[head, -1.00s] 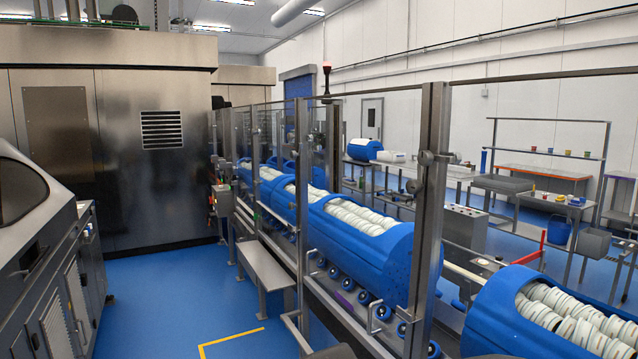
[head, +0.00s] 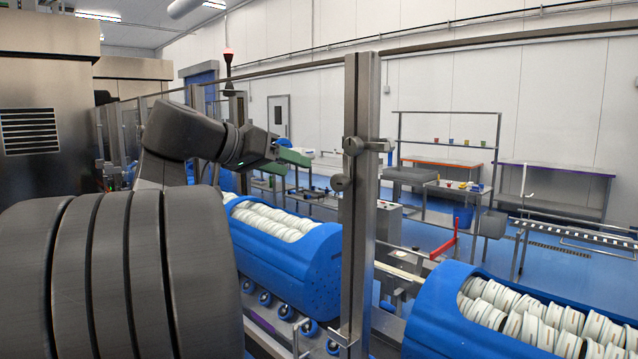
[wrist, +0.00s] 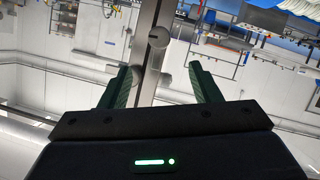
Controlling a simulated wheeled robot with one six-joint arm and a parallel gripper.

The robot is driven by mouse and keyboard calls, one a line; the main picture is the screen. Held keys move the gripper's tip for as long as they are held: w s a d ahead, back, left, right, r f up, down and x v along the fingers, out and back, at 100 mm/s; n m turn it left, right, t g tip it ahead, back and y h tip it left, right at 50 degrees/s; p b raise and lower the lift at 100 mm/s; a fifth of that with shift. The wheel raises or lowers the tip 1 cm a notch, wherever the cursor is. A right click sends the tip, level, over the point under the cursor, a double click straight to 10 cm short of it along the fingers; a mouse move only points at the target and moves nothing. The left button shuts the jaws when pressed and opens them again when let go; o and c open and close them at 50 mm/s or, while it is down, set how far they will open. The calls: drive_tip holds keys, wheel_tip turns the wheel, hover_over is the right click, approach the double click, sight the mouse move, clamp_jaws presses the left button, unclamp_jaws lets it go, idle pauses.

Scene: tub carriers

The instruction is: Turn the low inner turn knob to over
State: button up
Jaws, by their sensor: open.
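A steel post (head: 358,240) carries two round grey knobs on its near face. The lower knob (head: 341,182) sits toward the post's left edge. The upper knob (head: 352,146) has a bar reaching out to the right. My gripper (head: 299,165) is open and empty, left of the post, with its green fingers pointing at the post at about knob height. In the wrist view my gripper (wrist: 160,70) has its fingers spread on either side of the post, which looks upside down there. A round knob (wrist: 159,37) shows beyond the fingertips, apart from them.
Clear guard panels with a top rail (head: 300,68) run along the line. Behind them are blue tub carriers (head: 285,255) and (head: 435,310) filled with white rolls. A small handle (head: 342,337) projects low on the post. My arm covers the left foreground.

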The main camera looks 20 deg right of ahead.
sight(336, 182)
drive_tip(key=p+x, duration=0.3)
drive_tip(key=x, duration=1)
drive_tip(key=shift+s+d+f, duration=0.1)
drive_tip(key=shift+d+f, duration=0.05)
drive_tip(key=shift+f, duration=0.05)
drive_tip(key=c, duration=1)
